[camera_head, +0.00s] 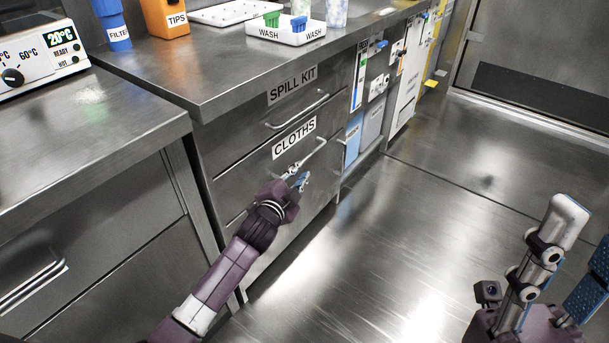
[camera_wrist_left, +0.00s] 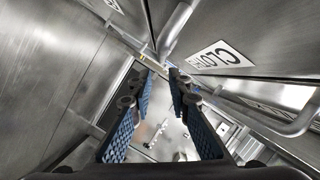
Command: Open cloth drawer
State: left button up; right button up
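The cloths drawer, labelled CLOTHS (camera_head: 294,138), is in the cabinet under the counter, below the spill kit drawer. Its front looks flush with the cabinet in the head view. Its bar handle (camera_head: 314,152) shows beside my left gripper (camera_head: 300,181), which is at the handle's lower left end. In the left wrist view, a bar handle (camera_wrist_left: 174,30) ends just beyond the two fingertips of my left gripper (camera_wrist_left: 163,70). The fingers are apart with a gap between them; contact with the bar is unclear. My right gripper (camera_head: 580,245) is open and empty over the floor at lower right.
The spill kit drawer (camera_head: 240,125) has its own handle (camera_head: 297,110) just above. Another cabinet with a handle (camera_head: 32,284) stands at the left. The floor (camera_head: 400,240) right of the drawers is clear.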

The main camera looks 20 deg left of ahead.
aim_at(305, 158)
pick_arm(q)
jog(key=w+b, duration=0.1)
jog(key=w, duration=0.1)
jog(key=w+f+b, duration=0.1)
jog(key=w, duration=0.2)
jog(key=w+a+f+b, duration=0.1)
jog(key=w, duration=0.1)
jog(key=shift+w, duration=0.15)
jog(key=shift+w+b, duration=0.35)
jog(key=shift+w, duration=0.1)
grip_shut()
